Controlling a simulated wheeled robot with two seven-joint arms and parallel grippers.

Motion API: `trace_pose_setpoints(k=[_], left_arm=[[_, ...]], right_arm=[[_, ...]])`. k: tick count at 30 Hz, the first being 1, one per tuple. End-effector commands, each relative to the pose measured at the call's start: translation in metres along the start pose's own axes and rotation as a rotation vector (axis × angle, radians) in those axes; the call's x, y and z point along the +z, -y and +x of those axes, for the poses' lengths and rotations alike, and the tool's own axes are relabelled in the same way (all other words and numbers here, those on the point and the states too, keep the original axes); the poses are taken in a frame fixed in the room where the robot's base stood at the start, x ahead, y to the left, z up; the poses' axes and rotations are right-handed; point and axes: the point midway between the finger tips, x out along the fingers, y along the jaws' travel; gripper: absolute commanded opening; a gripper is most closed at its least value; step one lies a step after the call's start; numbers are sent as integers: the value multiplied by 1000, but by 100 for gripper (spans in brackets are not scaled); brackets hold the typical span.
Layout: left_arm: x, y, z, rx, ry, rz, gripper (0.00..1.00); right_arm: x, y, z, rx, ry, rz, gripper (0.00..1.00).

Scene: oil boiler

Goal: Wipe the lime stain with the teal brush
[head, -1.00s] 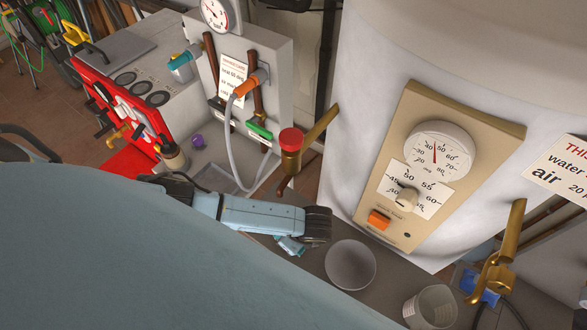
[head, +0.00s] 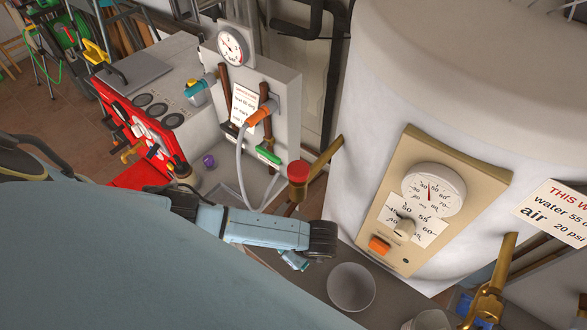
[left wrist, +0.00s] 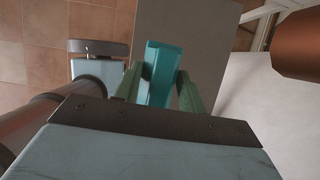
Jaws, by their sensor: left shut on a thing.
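In the left wrist view my left gripper (left wrist: 159,95) is shut on the teal brush (left wrist: 160,75), a bright teal block held between two green fingers. The brush's working end is hard to make out at this angle. In the head view my left arm reaches right across the bench, and a small teal part (head: 293,261) shows under its dark end. I cannot tell whether that part is the brush. No lime stain can be made out in either view. My right gripper is not in view.
A white boiler with a dial panel (head: 480,185) stands at the right. A grey bowl (head: 351,288) sits on the bench, near a red-capped brass valve (head: 298,172). A red panel (head: 140,130), a hose and a gauge (head: 232,46) stand behind to the left.

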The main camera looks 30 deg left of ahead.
Motion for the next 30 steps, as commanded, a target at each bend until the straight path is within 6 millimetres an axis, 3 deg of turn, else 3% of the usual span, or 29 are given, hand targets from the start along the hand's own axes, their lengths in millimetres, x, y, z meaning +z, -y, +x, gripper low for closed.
trace_pose_setpoints(k=[7,17,30], left_arm=[[1,0,-3,0,0,0,22],[12,0,-28,0,1,0,22],[11,0,-27,0,0,0,22]], right_arm=[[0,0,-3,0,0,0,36],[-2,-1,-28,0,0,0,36],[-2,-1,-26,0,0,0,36]])
